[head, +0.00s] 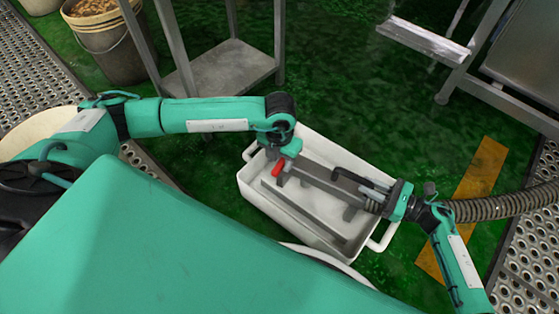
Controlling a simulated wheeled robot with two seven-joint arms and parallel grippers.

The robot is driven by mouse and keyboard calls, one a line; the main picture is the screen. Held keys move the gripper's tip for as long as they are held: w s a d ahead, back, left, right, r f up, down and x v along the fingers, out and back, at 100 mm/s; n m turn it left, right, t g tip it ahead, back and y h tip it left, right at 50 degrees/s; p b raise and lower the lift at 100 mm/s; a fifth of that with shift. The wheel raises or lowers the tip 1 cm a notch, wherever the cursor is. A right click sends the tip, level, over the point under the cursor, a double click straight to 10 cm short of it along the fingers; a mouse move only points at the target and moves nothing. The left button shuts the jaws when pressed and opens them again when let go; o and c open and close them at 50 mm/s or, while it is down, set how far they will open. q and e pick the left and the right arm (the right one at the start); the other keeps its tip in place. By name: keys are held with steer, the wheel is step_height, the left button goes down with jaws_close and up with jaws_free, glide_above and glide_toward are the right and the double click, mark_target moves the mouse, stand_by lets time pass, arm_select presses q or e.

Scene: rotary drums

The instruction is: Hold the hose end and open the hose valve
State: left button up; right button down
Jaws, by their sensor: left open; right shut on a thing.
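A red handle (279,168), apparently the hose valve's, shows at the upper left of the white tub (262,206). My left gripper (286,174) is open, right at the red handle. It partly hides the valve, and I cannot tell whether the fingers touch it. My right gripper (373,194) is over the tub's right part and is shut on the hose end (372,206), which is small and partly covered by the fingers. The ribbed grey hose (500,207) comes in from the right and passes behind my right wrist.
A yellow floor strip (478,172) lies to the right. Green floor (345,90) behind the tub is clear.

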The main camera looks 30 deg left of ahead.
arm_select(q)
steer(key=shift+f, duration=0.7)
arm_select(e)
steer(key=shift+s+d+f, duration=0.1)
steer(key=shift+f, duration=0.25)
